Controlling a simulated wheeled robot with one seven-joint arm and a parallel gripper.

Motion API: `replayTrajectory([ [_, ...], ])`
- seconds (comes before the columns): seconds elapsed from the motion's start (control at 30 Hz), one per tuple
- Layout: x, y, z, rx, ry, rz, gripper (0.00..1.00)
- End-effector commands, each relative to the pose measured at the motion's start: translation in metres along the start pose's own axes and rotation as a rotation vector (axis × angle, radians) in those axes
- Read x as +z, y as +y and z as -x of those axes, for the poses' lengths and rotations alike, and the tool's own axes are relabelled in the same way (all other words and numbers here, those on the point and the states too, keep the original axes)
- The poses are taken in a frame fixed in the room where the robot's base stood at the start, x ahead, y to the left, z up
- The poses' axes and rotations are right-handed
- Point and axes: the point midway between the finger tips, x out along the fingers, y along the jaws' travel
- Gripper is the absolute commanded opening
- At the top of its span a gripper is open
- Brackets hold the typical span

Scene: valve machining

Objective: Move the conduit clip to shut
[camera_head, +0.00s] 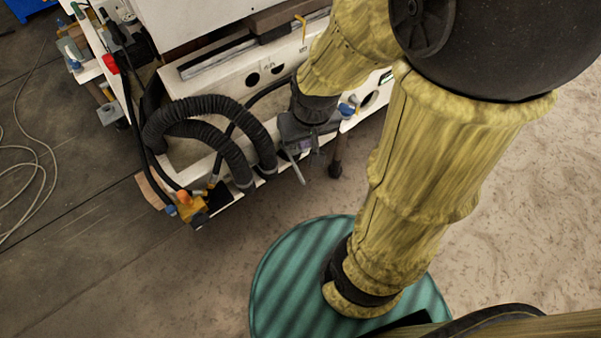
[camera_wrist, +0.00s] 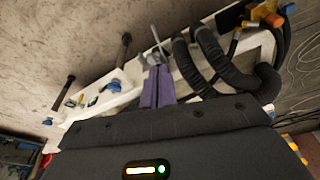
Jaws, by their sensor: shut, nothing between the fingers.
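A small grey metal piece with a thin lever, which looks like the conduit clip (camera_head: 296,168), is at the lower edge of the white machine, beside the black corrugated conduit. It also shows in the wrist view (camera_wrist: 155,36), just beyond my fingertips. My gripper (camera_head: 306,150) is at this edge, close beside the grey piece. In the wrist view its purple fingers (camera_wrist: 155,72) are together and hold nothing. The tips overlap the base of the grey piece, and I cannot tell whether they touch it. Its far side is hidden.
The black corrugated conduit (camera_head: 205,104) loops close to my gripper's left. The white machine frame (camera_head: 183,152) stands behind, with an orange and yellow fitting (camera_head: 190,205) at its corner. Floor at the lower left is clear.

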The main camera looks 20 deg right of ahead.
Motion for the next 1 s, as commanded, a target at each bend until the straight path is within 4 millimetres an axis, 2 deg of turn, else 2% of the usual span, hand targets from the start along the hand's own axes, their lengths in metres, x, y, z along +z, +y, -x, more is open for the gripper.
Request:
replayTrajectory([
  [0.27,-0.006,0.004,-0.004,0.013,0.007,0.029,0.00],
  [0.47,-0.037,0.024,-0.028,0.076,0.041,0.211,0.00],
  [0.6,-0.069,0.037,-0.058,0.109,0.078,0.425,0.00],
  [0.8,-0.099,0.040,-0.107,0.084,0.116,0.753,0.00],
  [1.0,-0.103,0.028,-0.162,-0.036,0.132,1.085,0.00],
])
